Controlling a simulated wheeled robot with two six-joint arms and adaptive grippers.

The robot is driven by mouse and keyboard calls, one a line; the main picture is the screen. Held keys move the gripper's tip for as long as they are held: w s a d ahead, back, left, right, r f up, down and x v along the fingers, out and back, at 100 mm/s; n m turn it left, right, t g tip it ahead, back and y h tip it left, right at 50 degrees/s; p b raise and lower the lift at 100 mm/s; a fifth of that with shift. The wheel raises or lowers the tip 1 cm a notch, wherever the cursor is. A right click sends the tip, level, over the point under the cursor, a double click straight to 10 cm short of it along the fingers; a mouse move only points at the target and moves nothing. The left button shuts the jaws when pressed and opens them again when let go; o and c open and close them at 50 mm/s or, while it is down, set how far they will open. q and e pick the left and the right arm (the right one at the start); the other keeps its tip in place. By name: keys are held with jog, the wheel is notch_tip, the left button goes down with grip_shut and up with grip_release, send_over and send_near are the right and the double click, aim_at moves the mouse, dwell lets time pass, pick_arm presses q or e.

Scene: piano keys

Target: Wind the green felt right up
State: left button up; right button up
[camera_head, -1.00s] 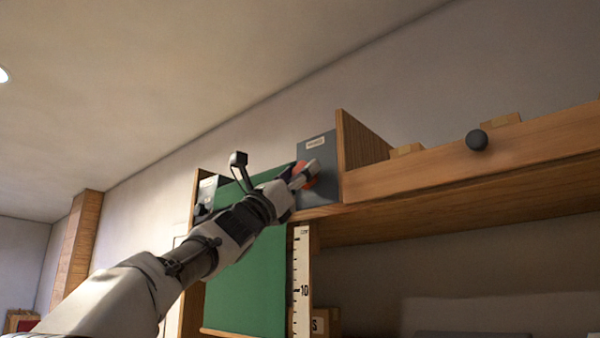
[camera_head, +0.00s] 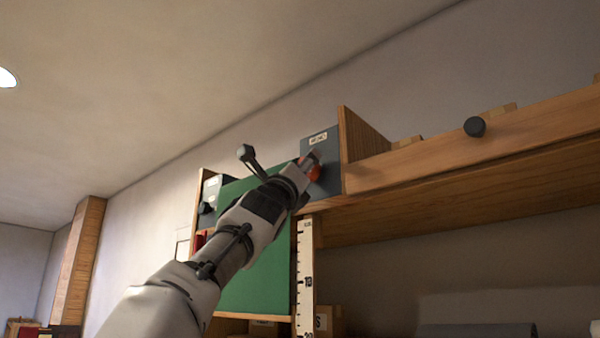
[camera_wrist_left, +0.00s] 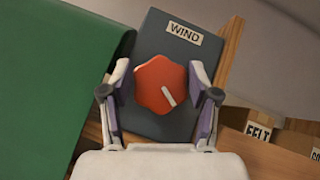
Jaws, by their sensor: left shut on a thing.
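The green felt (camera_head: 258,270) hangs as a flat sheet from the roller at the left of the shelf. Its lower edge, with a wooden bar, is near the bottom of the head view. A red knob (camera_wrist_left: 157,88) with a white mark sits on a dark grey plate (camera_wrist_left: 180,45) labelled WIND, right of the felt. The mark points down and right in the wrist view. My left gripper (camera_wrist_left: 160,75) is shut on the red knob, one finger on each side. In the head view my left gripper (camera_head: 309,168) partly hides the knob. My right gripper is not in view.
A white scale (camera_head: 305,270) hangs beside the felt's right edge. Boxes, one (camera_head: 325,320), stand below. A FELT label (camera_wrist_left: 258,131) shows in the wrist view.

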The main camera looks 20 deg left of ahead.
pick_arm(q)
jog(key=shift+w+d+f+n+g+y, duration=0.1)
jog(key=shift+n+g+y, duration=0.05)
jog(key=shift+n+y, duration=0.85)
jog(key=shift+w+f+n+g+y, duration=0.1)
jog(key=shift+n+g+y, duration=0.05)
jog(key=shift+n+y, duration=0.8)
jog(key=shift+n, duration=0.25)
jog(key=shift+f, duration=0.1)
jog(key=o, duration=1)
jog(key=shift+o, duration=0.8)
jog(key=shift+w+d, duration=0.15)
jog(key=shift+w, duration=0.05)
jog(key=shift+w+d, duration=0.2)
jog(key=shift+w, duration=0.05)
